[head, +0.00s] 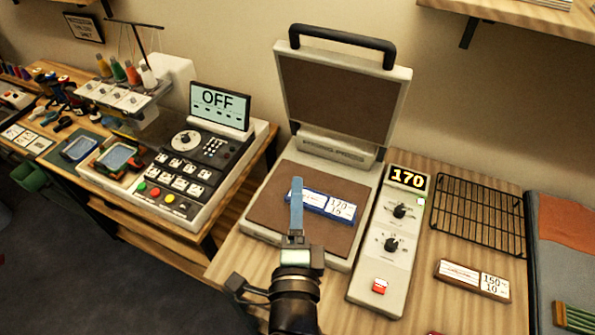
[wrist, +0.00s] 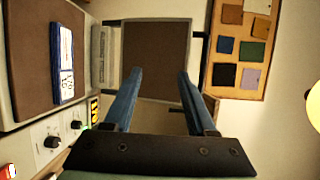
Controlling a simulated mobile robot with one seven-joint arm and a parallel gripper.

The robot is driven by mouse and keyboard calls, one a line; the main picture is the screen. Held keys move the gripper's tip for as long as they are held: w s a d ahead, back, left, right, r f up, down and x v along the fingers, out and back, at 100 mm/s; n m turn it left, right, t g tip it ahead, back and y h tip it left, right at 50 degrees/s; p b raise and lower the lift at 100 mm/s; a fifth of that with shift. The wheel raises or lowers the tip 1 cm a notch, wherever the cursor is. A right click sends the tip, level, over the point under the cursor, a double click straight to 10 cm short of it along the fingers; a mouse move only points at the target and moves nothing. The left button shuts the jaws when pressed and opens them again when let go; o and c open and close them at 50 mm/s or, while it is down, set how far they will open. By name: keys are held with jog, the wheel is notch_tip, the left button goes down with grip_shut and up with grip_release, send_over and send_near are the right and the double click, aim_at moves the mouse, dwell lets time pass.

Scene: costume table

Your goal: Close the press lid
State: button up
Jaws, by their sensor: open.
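The heat press stands on the wooden table with its lid (head: 340,97) raised, brown inner face showing and black handle (head: 342,42) along the top edge. Its brown lower plate (head: 270,215) carries a blue-edged card (head: 335,206). In the head view, my gripper (head: 296,185) appears in front of the lower plate and overlaps the card's left end. In the wrist view, my blue fingers (wrist: 160,72) are apart with nothing between them. They point toward the raised lid (wrist: 155,55), and the card (wrist: 63,65) lies on the plate at left.
A control panel (head: 395,235) reading 170, with knobs and a red button, adjoins the press's right side. A black wire rack (head: 479,213) and a card in a wooden holder (head: 473,279) lie further right. An embroidery machine (head: 190,165) stands left. A shelf (head: 530,15) overhangs upper right.

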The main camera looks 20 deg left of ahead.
jog(key=shift+b+v, duration=0.8)
jog(key=shift+v, duration=1.65)
